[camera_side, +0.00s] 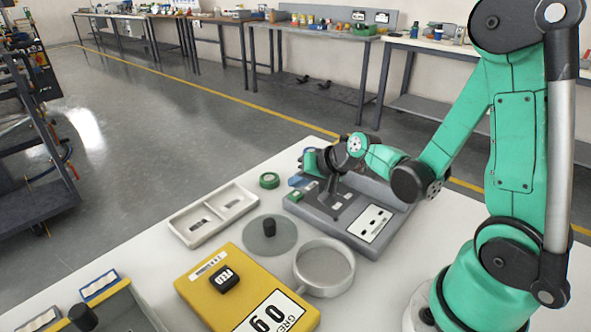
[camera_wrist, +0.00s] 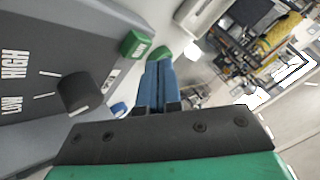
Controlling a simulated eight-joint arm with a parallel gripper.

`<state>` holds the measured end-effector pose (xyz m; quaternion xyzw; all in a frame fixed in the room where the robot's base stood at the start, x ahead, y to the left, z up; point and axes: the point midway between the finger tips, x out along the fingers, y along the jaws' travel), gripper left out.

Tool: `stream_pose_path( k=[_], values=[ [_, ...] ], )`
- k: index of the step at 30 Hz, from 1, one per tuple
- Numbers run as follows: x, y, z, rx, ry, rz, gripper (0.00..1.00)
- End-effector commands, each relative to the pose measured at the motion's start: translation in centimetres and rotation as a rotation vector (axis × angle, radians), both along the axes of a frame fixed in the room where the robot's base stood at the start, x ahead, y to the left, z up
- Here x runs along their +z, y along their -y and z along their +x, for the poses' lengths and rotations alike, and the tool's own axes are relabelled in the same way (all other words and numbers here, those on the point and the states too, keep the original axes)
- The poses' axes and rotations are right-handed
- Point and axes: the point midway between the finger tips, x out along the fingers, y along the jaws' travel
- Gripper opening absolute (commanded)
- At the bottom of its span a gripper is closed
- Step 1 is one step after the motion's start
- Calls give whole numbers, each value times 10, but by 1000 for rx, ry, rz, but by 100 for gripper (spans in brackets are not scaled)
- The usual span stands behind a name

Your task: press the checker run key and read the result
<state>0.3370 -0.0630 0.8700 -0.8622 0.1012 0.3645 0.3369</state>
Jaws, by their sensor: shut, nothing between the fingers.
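The grey checker (camera_side: 330,222) stands at the back of the white table. It carries a white panel with dark marks (camera_side: 371,224), too small to read. In the wrist view its grey face (camera_wrist: 40,45) shows a dark knob (camera_wrist: 80,92) beside HIGH and LOW lettering. A green key with small white lettering (camera_wrist: 134,43) is at its edge; it also shows in the side view (camera_side: 297,199). My gripper (camera_wrist: 157,64) has its blue fingers shut and empty, tips close to the green key. I cannot tell whether they touch it.
In front of the checker are a round grey plate with a black knob (camera_side: 287,233), a metal ring (camera_side: 325,285), a yellow box (camera_side: 205,270) and a white two-part tray (camera_side: 196,231). A green roll (camera_side: 269,180) lies left of the checker.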

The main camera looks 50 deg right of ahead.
Motion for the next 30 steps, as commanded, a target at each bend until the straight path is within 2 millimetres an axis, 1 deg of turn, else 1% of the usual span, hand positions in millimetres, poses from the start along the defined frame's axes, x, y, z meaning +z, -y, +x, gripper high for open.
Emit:
stream_pose_path(
  k=[13, 24, 30],
  values=[
    [3, 0, 0, 0, 0, 0, 0],
    [38, 0, 0, 0, 0, 0, 0],
    [50, 0, 0, 0, 0, 0, 0]
  ],
)
